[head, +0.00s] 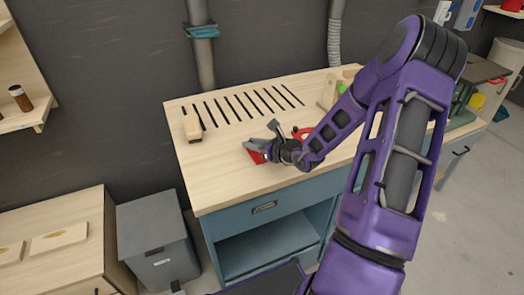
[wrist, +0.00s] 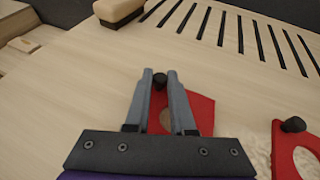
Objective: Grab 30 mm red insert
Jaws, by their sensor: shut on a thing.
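A red insert plate (wrist: 204,107) with a round cut-out and a black knob (wrist: 159,80) is at my gripper in the wrist view. My gripper (wrist: 160,78) has its two grey fingers shut on this knob, near the fingertips. The fingers hide part of the plate. In the head view the same red insert (head: 256,156) shows beside my gripper (head: 269,141), over the front middle of the worktop. A second red insert (wrist: 283,152) with a black knob lies to the right. No size marking is readable on either, and I cannot tell whether the held plate touches the wood.
The pale wooden worktop (head: 225,175) has a row of dark slots at the back. A wooden brush-like block (head: 192,127) lies at the left. Green and other items stand at the right end. The worktop in front and left of my gripper is clear.

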